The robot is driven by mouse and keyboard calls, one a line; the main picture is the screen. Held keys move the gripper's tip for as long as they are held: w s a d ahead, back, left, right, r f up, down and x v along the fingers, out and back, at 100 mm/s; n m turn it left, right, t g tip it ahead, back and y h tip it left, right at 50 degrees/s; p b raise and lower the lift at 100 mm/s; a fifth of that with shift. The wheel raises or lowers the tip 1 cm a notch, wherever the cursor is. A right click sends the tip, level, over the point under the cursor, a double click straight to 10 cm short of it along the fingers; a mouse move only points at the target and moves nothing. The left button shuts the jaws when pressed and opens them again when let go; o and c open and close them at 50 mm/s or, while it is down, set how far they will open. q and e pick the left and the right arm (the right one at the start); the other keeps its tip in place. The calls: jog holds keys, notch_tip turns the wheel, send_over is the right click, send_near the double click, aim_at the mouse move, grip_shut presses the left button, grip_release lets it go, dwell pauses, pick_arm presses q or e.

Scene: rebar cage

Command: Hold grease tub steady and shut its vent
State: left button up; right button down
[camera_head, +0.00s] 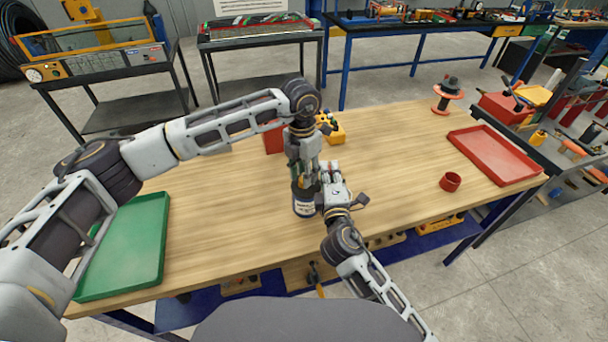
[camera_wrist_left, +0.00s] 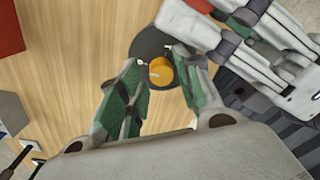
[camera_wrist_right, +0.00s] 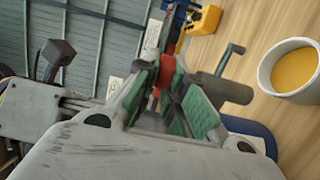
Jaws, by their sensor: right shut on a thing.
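The grease tub (camera_head: 303,205), dark with a pale label band, stands on the wooden bench in front of me. Its upper part is hidden by my grippers. In the left wrist view I look down on a dark round lid (camera_wrist_left: 148,45) with an orange knob (camera_wrist_left: 160,72), apparently the vent. My left gripper (camera_head: 304,183) points down over the tub, its fingers apart on either side of the knob. My right gripper (camera_head: 316,180) comes in from the right, shut at the tub's upper side.
A green tray (camera_head: 125,245) lies left; a red tray (camera_head: 495,155) and red cup (camera_head: 451,181) lie right. A red block (camera_head: 273,138) and yellow item (camera_head: 332,127) stand behind the grippers. A pale cup with orange inside (camera_wrist_right: 293,68) shows close by.

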pick_arm(q)
notch_tip(320, 180, up, 11)
jog(key=shift+w+a, duration=0.15)
jog(key=shift+a, duration=0.05)
dwell(0.4)
pick_arm(e)
jog(key=c, duration=1.4)
grip_release()
pick_arm(q)
jog(key=shift+f, duration=0.1)
pick_arm(e)
jog(key=shift+s+f, duration=0.1)
jog(key=shift+s, duration=0.05)
jog(key=shift+s+d, duration=0.15)
jog(key=shift+s, duration=1.8)
jog(key=shift+s+d, duration=0.2)
jog(key=shift+s, duration=1.7)
jog(key=shift+s+d, duration=0.15)
jog(key=shift+s, duration=1.8)
